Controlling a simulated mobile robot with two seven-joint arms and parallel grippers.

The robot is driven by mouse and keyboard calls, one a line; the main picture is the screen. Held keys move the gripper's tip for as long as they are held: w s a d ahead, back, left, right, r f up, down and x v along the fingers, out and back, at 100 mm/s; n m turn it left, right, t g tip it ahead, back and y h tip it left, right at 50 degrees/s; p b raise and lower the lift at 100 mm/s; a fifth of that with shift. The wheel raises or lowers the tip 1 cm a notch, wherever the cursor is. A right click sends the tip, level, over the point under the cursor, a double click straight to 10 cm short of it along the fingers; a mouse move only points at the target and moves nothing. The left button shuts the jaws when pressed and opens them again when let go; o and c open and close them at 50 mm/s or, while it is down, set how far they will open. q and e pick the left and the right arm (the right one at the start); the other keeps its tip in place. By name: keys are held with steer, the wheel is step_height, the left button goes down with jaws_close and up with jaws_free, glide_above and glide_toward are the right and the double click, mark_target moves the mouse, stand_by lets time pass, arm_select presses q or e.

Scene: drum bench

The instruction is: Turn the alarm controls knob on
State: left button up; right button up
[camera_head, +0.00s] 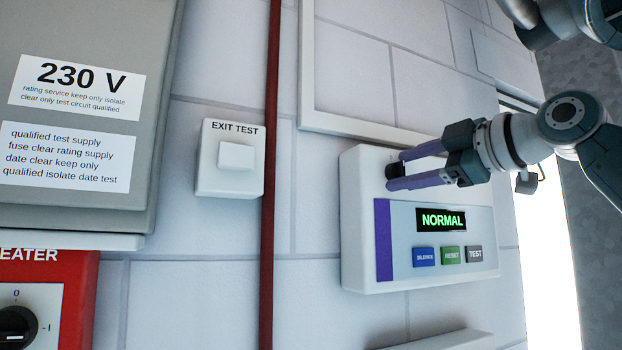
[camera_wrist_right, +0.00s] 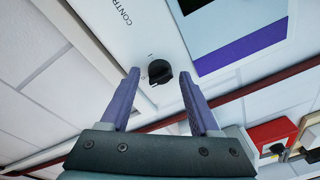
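The white alarm panel (camera_head: 364,262) is fixed to the wall in the head view, with a green NORMAL display (camera_head: 442,219). Its black round knob (camera_wrist_right: 159,70) sits on the white face beside partly visible lettering in the right wrist view. The knob also shows as a dark piece at the fingertips in the head view (camera_head: 392,171). My right gripper (camera_head: 396,171) is open, its two purple fingers to either side of the knob. I cannot tell whether they touch it. In the right wrist view the fingertips (camera_wrist_right: 160,76) straddle the knob with gaps. My left gripper is out of view.
Blue, green and grey buttons (camera_head: 450,255) lie below the display. A red pipe (camera_head: 269,200) runs up the wall left of the panel, then an EXIT TEST box (camera_head: 230,182). A grey cabinet (camera_head: 90,215) and a red heater switch box (camera_head: 75,292) are at the left.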

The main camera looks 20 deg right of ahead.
jaws_close()
stand_by(0.5)
steer(key=m+b, duration=0.2)
steer(key=m, duration=0.1)
steer(key=shift+f, duration=0.2)
steer(key=m+t+b, duration=0.1)
steer(key=m+b, duration=0.1)
steer(key=m, duration=0.4)
steer(key=shift+h, duration=0.3)
steer(key=m+b, duration=0.1)
steer(key=m, duration=0.4)
steer(key=shift+t+h, duration=0.3)
steer(key=shift+h, duration=0.1)
steer(key=shift+m+h+b, duration=0.5)
steer(key=shift+m+b, duration=0.05)
steer(key=shift+m, duration=2.15)
